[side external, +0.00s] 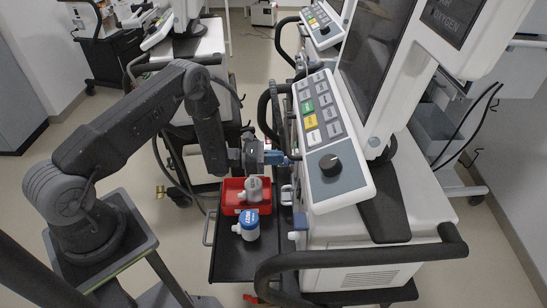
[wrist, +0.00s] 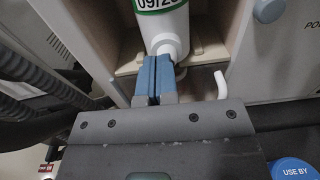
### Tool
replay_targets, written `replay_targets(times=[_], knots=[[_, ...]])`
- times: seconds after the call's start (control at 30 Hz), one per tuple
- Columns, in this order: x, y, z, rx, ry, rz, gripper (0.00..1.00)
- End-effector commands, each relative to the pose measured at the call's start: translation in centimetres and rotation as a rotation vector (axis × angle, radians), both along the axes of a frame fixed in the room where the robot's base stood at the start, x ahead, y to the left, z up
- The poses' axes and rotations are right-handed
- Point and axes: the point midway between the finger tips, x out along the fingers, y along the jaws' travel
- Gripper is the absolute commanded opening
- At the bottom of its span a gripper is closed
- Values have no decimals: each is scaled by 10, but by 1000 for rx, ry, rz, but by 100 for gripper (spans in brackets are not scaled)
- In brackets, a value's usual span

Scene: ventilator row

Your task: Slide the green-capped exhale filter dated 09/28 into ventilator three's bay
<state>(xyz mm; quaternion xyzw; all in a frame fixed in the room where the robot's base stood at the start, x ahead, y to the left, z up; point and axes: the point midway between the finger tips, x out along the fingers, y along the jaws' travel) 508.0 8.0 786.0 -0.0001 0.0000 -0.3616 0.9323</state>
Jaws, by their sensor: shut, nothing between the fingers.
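In the wrist view, a white filter with a green label (wrist: 160,5) stands in an open bay (wrist: 126,66) in the ventilator's side. The label's date is cut off by the picture edge and reads about "09/28". My gripper's blue fingers (wrist: 155,78) are shut and empty in front of the filter's narrow white lower port (wrist: 172,45); whether they touch it I cannot tell. In the side view, my gripper (side external: 280,158) is close against the near side of the ventilator (side external: 350,265), and the green-labelled filter is hidden there.
A red bin (side external: 229,208) holding a grey-white filter (side external: 253,189) sits on the black shelf (side external: 232,268). A blue-capped filter (side external: 248,227) stands in front of it. A white hooked lever (wrist: 221,84) juts out right of the fingers.

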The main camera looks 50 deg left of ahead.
Motion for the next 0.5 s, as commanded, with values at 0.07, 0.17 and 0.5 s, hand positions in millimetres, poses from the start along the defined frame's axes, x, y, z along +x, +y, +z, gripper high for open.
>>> replay_targets(times=[0.07,0.17,0.5], knots=[[5,-6,0,0,0,-2,0],[6,-6,0,1,1,-1,0],[-1,0,0,1,1,-1,0]])
